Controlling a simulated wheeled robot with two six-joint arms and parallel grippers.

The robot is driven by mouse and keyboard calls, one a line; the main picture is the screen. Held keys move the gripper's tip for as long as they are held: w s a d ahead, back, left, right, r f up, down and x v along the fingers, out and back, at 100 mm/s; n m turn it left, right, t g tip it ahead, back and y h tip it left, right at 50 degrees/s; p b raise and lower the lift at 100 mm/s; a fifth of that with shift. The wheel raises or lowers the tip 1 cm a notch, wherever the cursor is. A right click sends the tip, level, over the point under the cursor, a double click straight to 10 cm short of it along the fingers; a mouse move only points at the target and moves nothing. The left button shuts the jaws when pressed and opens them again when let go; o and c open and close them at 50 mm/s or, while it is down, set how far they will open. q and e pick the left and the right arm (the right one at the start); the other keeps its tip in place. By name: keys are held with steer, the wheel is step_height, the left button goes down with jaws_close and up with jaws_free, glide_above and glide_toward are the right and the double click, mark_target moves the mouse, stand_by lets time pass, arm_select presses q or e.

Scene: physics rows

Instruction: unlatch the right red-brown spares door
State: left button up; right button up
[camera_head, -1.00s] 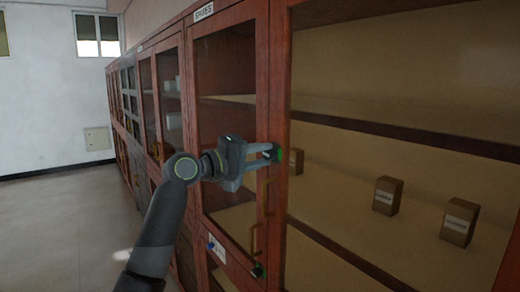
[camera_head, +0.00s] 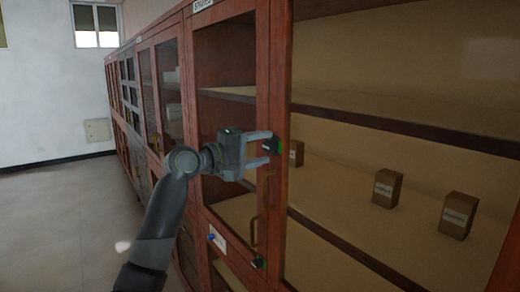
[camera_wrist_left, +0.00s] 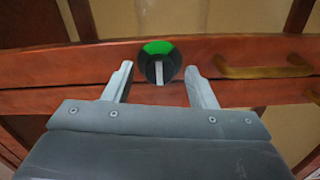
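The right red-brown spares door (camera_head: 280,75) is upright and looks flush with its left neighbour. Its dark round latch knob (camera_head: 270,147) has a green part on its right. In the left wrist view the knob (camera_wrist_left: 158,66) shows a green arc at the top and a pale upright bar. My left gripper (camera_head: 267,148) is open at the knob. The fingers stand on either side of it with visible gaps in the wrist view; contact cannot be told. A brass handle (camera_wrist_left: 265,70) sits beside the knob. My right gripper is not in view.
Small brown boxes (camera_head: 457,215) stand on a shelf at the right. The left glass door (camera_head: 226,65) is beside the knob. Open floor (camera_head: 70,220) lies at the left.

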arm_select(q)
steer(key=shift+s+a+b, duration=0.3)
steer(key=shift+a+b, duration=0.05)
steer(key=b+v, duration=0.7)
steer(key=v, duration=0.9)
steer(key=shift+a, duration=0.25)
steer(key=shift+s, duration=0.15)
